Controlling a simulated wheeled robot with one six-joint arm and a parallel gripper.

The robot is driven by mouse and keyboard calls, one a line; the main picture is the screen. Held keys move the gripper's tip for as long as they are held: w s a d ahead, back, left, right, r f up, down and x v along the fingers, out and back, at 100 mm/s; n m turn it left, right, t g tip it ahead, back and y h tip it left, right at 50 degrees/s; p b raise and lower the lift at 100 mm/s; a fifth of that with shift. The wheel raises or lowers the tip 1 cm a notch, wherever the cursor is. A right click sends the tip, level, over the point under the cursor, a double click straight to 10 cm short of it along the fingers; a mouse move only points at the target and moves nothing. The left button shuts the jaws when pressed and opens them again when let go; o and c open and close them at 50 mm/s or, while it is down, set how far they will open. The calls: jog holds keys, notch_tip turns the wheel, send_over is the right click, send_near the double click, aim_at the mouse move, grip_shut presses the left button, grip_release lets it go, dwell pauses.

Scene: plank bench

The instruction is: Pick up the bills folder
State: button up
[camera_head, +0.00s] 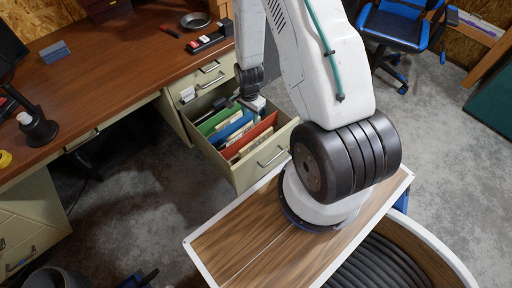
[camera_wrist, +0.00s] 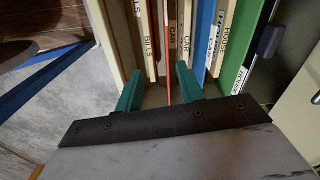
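The bills folder (camera_wrist: 146,40) is a tan folder marked BILLS, standing upright in the open drawer (camera_head: 265,168). Contact and finger depth cannot be told. In the head view my arm's end is over the drawer, with the fingers hardly visible.
A blue divider (camera_wrist: 205,40) and a green divider (camera_wrist: 240,45) stand to the right with more tan CAR and HOUSE folders. Drawer walls close in on the folders.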

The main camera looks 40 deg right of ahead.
jog(key=m, duration=0.2)
send_over(256, 139)
jog(key=f, duration=0.7)
jog(key=shift+s+a+f, duration=0.25)
jog(key=shift+a+f, duration=0.05)
jog(key=shift+f, duration=0.05)
jog(key=f, duration=0.7)
jog(key=shift+w+d+f, duration=0.15)
jog(key=shift+d, duration=0.2)
grip_shut()
